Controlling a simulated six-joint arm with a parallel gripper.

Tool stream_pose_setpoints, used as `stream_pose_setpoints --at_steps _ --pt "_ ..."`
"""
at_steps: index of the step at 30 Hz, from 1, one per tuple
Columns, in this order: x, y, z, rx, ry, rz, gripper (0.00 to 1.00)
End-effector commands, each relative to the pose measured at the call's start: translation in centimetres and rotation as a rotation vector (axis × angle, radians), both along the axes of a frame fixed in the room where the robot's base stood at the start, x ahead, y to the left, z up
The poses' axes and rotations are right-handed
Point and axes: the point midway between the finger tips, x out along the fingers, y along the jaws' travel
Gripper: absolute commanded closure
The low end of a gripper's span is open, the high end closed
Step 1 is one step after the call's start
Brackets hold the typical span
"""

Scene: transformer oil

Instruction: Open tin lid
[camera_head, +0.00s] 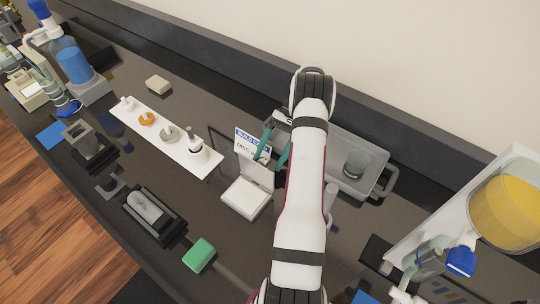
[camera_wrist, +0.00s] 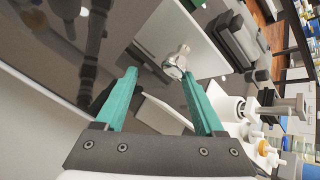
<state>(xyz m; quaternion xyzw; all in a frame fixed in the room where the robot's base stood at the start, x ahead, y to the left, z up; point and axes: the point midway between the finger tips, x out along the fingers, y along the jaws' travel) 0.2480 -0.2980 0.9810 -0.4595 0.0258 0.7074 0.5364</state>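A small white square tin (camera_head: 246,199) stands on the dark counter left of my arm. A pale panel that looks like its lid (camera_head: 258,174) stands raised at its back edge. My gripper (camera_head: 270,160) has teal fingers and is just behind and above this panel. In the wrist view the fingertips (camera_wrist: 158,77) are well apart. A thin white panel (camera_wrist: 168,112) shows between and below them; I cannot tell whether a finger touches it. A shiny metal piece (camera_wrist: 177,62) shows near the right fingertip.
A white strip (camera_head: 185,150) with small items is to the left. A green block (camera_head: 200,254) lies in front.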

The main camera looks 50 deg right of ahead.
Motion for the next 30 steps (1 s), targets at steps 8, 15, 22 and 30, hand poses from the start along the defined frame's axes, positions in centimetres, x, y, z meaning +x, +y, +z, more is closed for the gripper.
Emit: stream_pose_setpoints --at_steps 8,15,22,30 --pt "0.1 0.0 0.1 -0.002 -0.002 0.000 0.33" --pt "0.1 -0.7 0.7 -0.003 -0.002 0.001 0.33" --pt "0.1 -3.9 3.5 -0.005 -0.002 -0.004 0.33" --pt "0.0 -5.4 5.0 -0.002 -0.001 0.002 0.33"
